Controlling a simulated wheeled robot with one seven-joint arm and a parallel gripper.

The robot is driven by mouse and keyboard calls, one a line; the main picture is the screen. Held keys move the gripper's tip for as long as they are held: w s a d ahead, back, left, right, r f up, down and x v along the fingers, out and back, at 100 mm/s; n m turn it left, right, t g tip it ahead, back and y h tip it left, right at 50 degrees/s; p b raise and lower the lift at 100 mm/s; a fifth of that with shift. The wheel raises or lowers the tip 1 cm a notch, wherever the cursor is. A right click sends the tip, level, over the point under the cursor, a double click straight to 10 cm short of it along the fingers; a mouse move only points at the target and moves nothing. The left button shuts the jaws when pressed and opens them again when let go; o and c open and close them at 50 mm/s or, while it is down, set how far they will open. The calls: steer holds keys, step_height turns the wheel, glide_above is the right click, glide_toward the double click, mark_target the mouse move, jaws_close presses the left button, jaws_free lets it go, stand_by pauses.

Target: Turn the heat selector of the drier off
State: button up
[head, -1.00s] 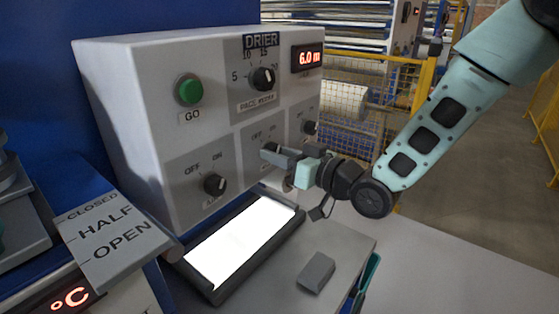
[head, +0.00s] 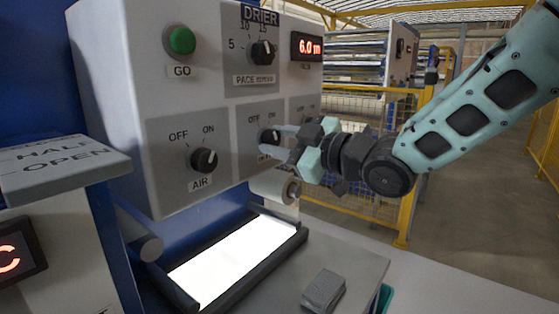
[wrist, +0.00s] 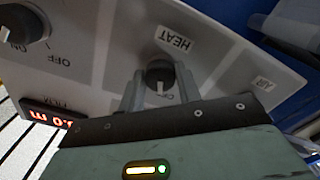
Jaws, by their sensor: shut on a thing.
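The heat selector is a black round knob with a white mark on the light grey drier panel (head: 220,110). It shows in the wrist view (wrist: 160,74) beside the upside-down HEAT label, and in the head view (head: 268,136), partly covered. My gripper (wrist: 159,82) has one finger on each side of the knob, shut on it. In the wrist view the white mark points down towards partly hidden lettering; I cannot tell surely which setting it marks. My gripper (head: 278,141) reaches the panel from the right in the head view.
The AIR knob (head: 204,160) is left of the heat selector, the pace knob (head: 263,52) above it. Another knob (wrist: 22,24) neighbours it on the other side. A green GO button (head: 182,41) is at upper left. A lit tray (head: 240,255) and grey block (head: 323,290) lie below.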

steer(key=shift+f+n+b, duration=0.1)
steer(key=shift+n+b, duration=0.5)
steer(key=o, duration=1)
steer(key=shift+c, duration=0.2)
steer(key=b+v, duration=0.1)
steer(key=v, duration=1.6)
steer(key=shift+d, duration=0.2)
steer(key=shift+s, duration=0.1)
